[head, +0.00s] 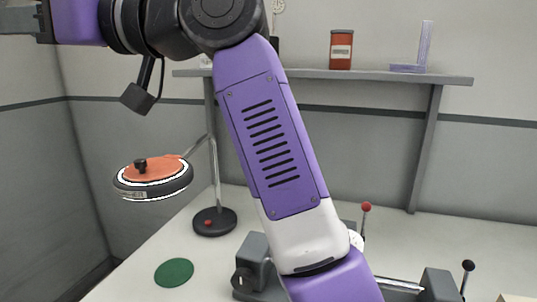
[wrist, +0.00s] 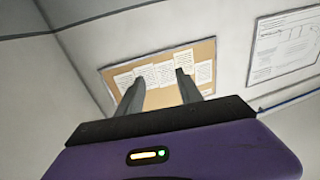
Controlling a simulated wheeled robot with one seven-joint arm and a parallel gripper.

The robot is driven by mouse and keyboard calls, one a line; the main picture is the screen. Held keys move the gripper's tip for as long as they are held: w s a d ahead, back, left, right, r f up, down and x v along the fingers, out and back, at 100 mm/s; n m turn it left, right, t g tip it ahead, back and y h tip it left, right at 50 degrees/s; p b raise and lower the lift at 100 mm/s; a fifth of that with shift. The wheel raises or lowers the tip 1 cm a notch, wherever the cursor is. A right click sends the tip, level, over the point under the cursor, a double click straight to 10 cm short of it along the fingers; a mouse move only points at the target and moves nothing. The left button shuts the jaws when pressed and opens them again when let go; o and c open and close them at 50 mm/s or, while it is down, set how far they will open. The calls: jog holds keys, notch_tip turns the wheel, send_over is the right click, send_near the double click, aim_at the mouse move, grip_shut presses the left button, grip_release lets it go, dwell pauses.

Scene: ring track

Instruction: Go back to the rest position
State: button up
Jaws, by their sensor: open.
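My arm crosses the head view from the lower middle to the upper left, and my gripper is outside that view. In the wrist view my gripper (wrist: 158,82) has its two dark fingers apart, with nothing between them. Behind the fingers is a cork board (wrist: 205,56) with several white sheets on the wall. The gripper points up toward the wall, and no bench surface shows in the wrist view.
A ring lamp (head: 153,178) on a bent stand with a round base (head: 214,221) stands left of my arm. A green disc (head: 174,272) lies on the bench. A shelf (head: 400,77) holds a red-brown can (head: 341,50). Grey fixtures (head: 436,285) with red and black knobs sit at the lower right.

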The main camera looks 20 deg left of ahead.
jog(key=w+d+f+m+t+y, duration=0.2)
jog(key=w+d+f+m+t, duration=0.8)
jog(key=w+d+f+t, duration=0.3)
jog(key=s+d+f+m+t+h, duration=0.1)
jog(key=d+f+m+t+h, duration=0.8)
jog(key=d+f, duration=1.1)
jog(key=s+d+f+t+h, duration=0.1)
jog(key=s+d+f+h, duration=0.6)
jog(key=s+d+f, duration=0.65)
jog(key=s+d+f+g+h, duration=0.2)
jog(key=s+d+f, duration=0.1)
jog(key=s, duration=0.5)
jog(key=s+d+f+g+h, duration=0.1)
jog(key=s+d+f, duration=0.25)
jog(key=s, duration=0.45)
jog(key=s+d+f+g+h, duration=0.2)
jog(key=s+d+f, duration=0.15)
jog(key=s, duration=0.45)
notch_tip(320, 180, up, 14)
jog(key=p, duration=1.2)
jog(key=shift+w+d+f+m, duration=0.15)
jog(key=shift+w+f+m, duration=0.05)
jog(key=shift+w+m, duration=0.25)
